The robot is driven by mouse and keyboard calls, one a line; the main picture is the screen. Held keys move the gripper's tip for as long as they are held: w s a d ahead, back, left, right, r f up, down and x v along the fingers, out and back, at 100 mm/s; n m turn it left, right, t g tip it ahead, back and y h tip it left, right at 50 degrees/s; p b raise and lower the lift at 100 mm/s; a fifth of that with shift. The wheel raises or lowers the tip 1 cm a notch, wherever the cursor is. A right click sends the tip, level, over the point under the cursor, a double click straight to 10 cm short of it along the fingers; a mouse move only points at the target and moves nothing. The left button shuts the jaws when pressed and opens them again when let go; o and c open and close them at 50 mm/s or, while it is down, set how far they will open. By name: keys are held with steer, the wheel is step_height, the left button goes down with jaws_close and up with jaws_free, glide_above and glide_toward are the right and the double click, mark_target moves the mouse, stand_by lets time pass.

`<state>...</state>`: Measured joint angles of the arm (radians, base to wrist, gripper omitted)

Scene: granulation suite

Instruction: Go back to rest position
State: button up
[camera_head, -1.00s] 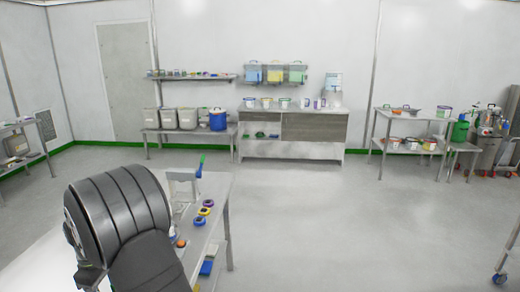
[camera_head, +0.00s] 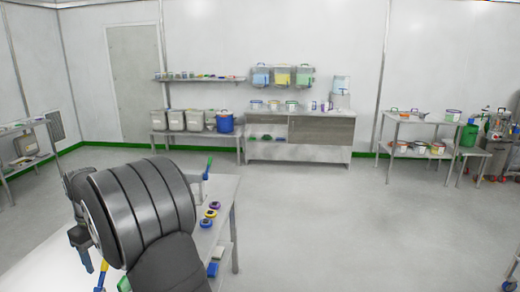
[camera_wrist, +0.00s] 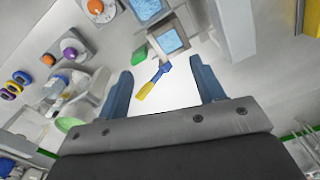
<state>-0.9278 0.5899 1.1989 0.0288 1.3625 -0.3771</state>
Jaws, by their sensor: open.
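My gripper (camera_wrist: 165,82) is open, with its two blue fingers wide apart and nothing held between them. In the wrist view, a small tool with a yellow handle and blue head (camera_wrist: 152,82) shows in the gap, apparently lying on a white surface beyond the fingertips. A yellow and blue piece (camera_head: 101,274) shows below the arm at the left.
A worktable (camera_head: 228,190) with small coloured round items (camera_head: 211,213) stands beside my arm. Floor (camera_head: 330,220) at the right is clear.

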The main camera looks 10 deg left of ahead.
steer(key=shift+w+f+m, duration=0.25)
steer(key=shift+f+m, duration=0.35)
steer(key=shift+m, duration=0.25)
steer(key=shift+w+f+m, duration=0.25)
steer(key=shift+f+m, duration=0.35)
steer(key=shift+m, duration=0.2)
steer(key=shift+w+f+m, duration=0.25)
steer(key=shift+f+m, duration=0.35)
steer(key=shift+m, duration=0.25)
